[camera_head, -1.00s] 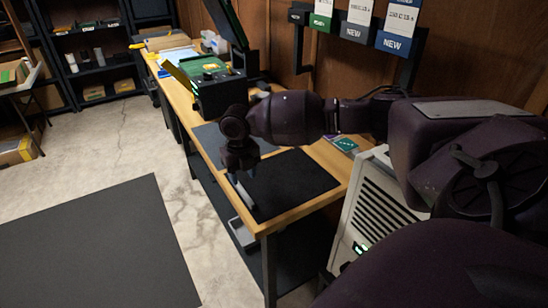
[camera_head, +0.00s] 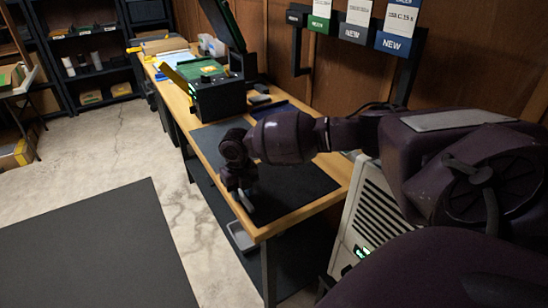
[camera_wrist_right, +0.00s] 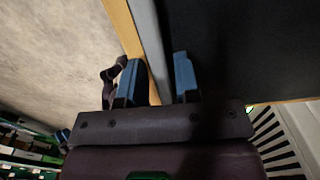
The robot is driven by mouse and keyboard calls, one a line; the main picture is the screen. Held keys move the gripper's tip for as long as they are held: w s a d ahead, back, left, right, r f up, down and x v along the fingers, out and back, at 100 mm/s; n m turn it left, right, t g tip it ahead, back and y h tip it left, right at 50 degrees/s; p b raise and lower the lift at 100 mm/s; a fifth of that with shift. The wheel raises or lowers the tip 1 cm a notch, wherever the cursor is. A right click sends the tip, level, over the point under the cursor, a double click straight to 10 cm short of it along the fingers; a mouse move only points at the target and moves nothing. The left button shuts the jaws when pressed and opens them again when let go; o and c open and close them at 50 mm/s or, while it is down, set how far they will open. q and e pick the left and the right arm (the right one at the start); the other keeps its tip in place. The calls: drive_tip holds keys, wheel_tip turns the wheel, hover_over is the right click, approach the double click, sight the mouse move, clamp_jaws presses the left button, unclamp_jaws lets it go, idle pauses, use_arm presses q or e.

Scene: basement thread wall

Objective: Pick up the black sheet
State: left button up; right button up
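The black sheet (camera_head: 298,184) lies flat on the near end of the wooden workbench (camera_head: 325,204). My forearm hides part of its far side. My right gripper (camera_head: 243,194) is at the bench's front edge, over the sheet's left side. In the right wrist view, its two blue fingertips (camera_wrist_right: 158,78) stand apart. A grey strip (camera_wrist_right: 148,30) runs between them beside the wooden edge, with the black surface on the right. I cannot tell whether the fingers touch the strip or the sheet. My left gripper is not in view.
A grey mat (camera_head: 213,140) lies farther along the bench, before a black box with a raised lid (camera_head: 220,98). A white vented unit (camera_head: 367,205) stands at the bench's right end. Labelled cards (camera_head: 394,42) hang on the wall. The floor at left is open, with a dark mat (camera_head: 95,245).

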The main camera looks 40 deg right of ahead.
clamp_jaws()
drive_tip(key=shift+r, duration=0.15)
